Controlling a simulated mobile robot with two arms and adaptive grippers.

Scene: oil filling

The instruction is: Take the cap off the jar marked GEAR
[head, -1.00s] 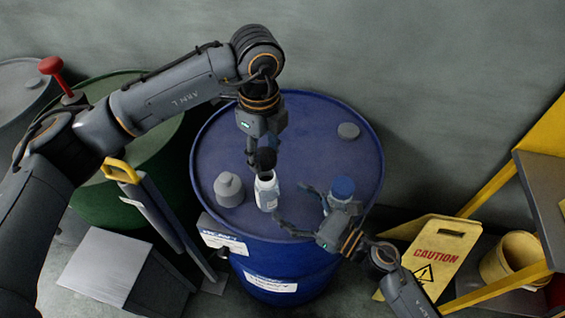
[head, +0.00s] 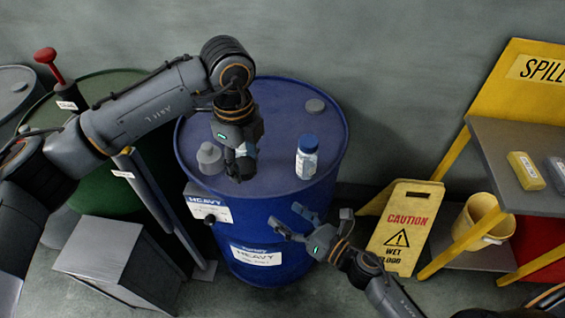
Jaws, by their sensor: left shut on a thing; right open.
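A white jar (head: 251,149) stands on the blue drum (head: 300,205), mostly hidden behind my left gripper; no GEAR marking can be read. My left gripper (head: 240,168) is low over the drum top in front of this jar. It is shut on a dark cap, which blends with the dark fingers. Whether the cap touches the jar cannot be told. A second white jar with a blue cap (head: 308,141) stands upright to the right, its label too small to read. My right gripper (head: 288,219) is open and empty, in front of the drum and apart from the jars.
A grey bottle (head: 209,159) stands left of my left gripper, and a grey bung (head: 315,106) is at the drum's back. A yellow caution sign (head: 404,228) and a shelf (head: 530,165) are at the right.

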